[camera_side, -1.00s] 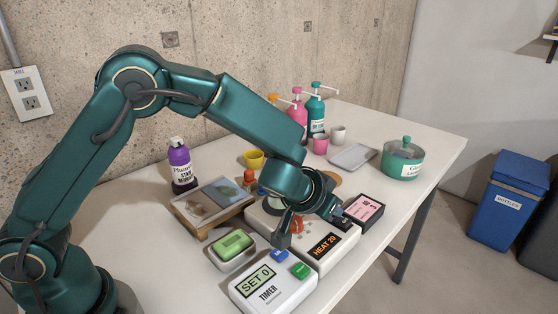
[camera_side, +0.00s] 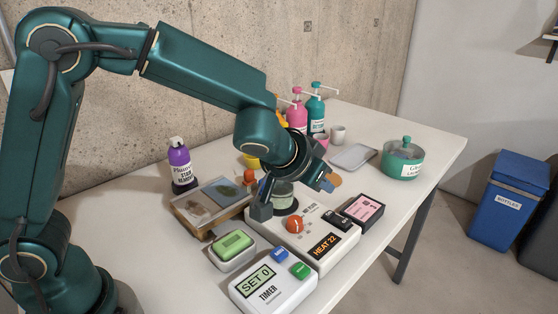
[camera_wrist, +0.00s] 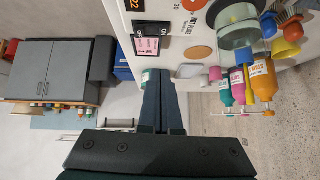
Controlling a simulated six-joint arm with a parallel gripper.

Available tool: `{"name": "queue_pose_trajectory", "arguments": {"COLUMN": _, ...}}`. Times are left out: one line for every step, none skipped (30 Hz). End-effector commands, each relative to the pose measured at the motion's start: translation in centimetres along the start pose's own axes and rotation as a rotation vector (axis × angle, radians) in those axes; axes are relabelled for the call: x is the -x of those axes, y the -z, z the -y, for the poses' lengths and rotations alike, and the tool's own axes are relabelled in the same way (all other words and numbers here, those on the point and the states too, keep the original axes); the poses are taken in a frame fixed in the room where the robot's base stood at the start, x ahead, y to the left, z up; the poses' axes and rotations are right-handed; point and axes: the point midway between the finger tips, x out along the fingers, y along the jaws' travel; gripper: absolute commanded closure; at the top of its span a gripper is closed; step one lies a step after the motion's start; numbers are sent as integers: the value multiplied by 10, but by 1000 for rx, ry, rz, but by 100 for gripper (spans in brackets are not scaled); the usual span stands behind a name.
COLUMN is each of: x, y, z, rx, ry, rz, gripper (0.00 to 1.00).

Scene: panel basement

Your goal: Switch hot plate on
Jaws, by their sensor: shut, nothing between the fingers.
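The hot plate (camera_side: 315,255) is a white unit on the table with a red-orange knob (camera_side: 294,225), a lit orange display (camera_side: 325,246) reading HEAT 22, and a black switch (camera_side: 337,218) at its right edge. The switch (camera_wrist: 152,28) also shows in the wrist view; its exact tilt is too small to tell. A glass vessel with pale green contents (camera_wrist: 240,32) stands at the unit's back. My gripper (camera_side: 327,184) is above and behind the switch, apart from it. In the wrist view its fingers (camera_wrist: 162,85) are together and empty.
A pink-labelled black box (camera_side: 363,208) sits right beside the switch. A wooden tray (camera_side: 205,205), purple bottle (camera_side: 180,165), pump bottles and green pot (camera_side: 402,160) stand farther back.

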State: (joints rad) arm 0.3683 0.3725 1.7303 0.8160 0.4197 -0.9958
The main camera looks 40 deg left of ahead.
Motion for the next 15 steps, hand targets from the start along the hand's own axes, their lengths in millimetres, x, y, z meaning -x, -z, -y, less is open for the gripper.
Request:
{"name": "queue_pose_trajectory", "arguments": {"x": 10, "y": 0, "z": 1, "rx": 1, "ry": -2, "rz": -4, "gripper": 100}}
{"name": "queue_pose_trajectory", "arguments": {"x": 15, "y": 1, "z": 2, "rx": 1, "ry": -2, "rz": -4, "gripper": 100}}
{"name": "queue_pose_trajectory", "arguments": {"x": 21, "y": 1, "z": 2, "rx": 1, "ry": -2, "rz": -4, "gripper": 100}}
{"name": "queue_pose_trajectory", "arguments": {"x": 25, "y": 0, "z": 3, "rx": 1, "ry": -2, "rz": -4, "gripper": 100}}
{"name": "queue_pose_trajectory", "arguments": {"x": 30, "y": 1, "z": 4, "rx": 1, "ry": -2, "rz": -4, "gripper": 100}}
{"name": "queue_pose_trajectory", "arguments": {"x": 35, "y": 0, "z": 4, "rx": 0, "ry": -3, "rz": -3, "gripper": 100}}
{"name": "queue_pose_trajectory", "arguments": {"x": 38, "y": 0, "z": 5, "rx": 1, "ry": -3, "rz": -3, "gripper": 100}}
{"name": "queue_pose_trajectory", "arguments": {"x": 42, "y": 0, "z": 6, "rx": 1, "ry": -2, "rz": -4, "gripper": 100}}
{"name": "queue_pose_trajectory", "arguments": {"x": 46, "y": 0, "z": 6, "rx": 0, "ry": -1, "rz": -3, "gripper": 100}}
{"name": "queue_pose_trajectory", "arguments": {"x": 48, "y": 0, "z": 7, "rx": 1, "ry": -1, "rz": -2, "gripper": 100}}
{"name": "queue_pose_trajectory", "arguments": {"x": 51, "y": 0, "z": 7, "rx": 1, "ry": -1, "rz": -3, "gripper": 100}}
{"name": "queue_pose_trajectory", "arguments": {"x": 53, "y": 0, "z": 7, "rx": 0, "ry": -1, "rz": -2, "gripper": 100}}
{"name": "queue_pose_trajectory", "arguments": {"x": 55, "y": 0, "z": 8, "rx": 0, "ry": -1, "rz": -2, "gripper": 100}}
{"name": "queue_pose_trajectory", "arguments": {"x": 56, "y": 0, "z": 8, "rx": 0, "ry": -1, "rz": -1, "gripper": 100}}
{"name": "queue_pose_trajectory", "arguments": {"x": 58, "y": -1, "z": 8, "rx": 0, "ry": -1, "rz": -1, "gripper": 100}}
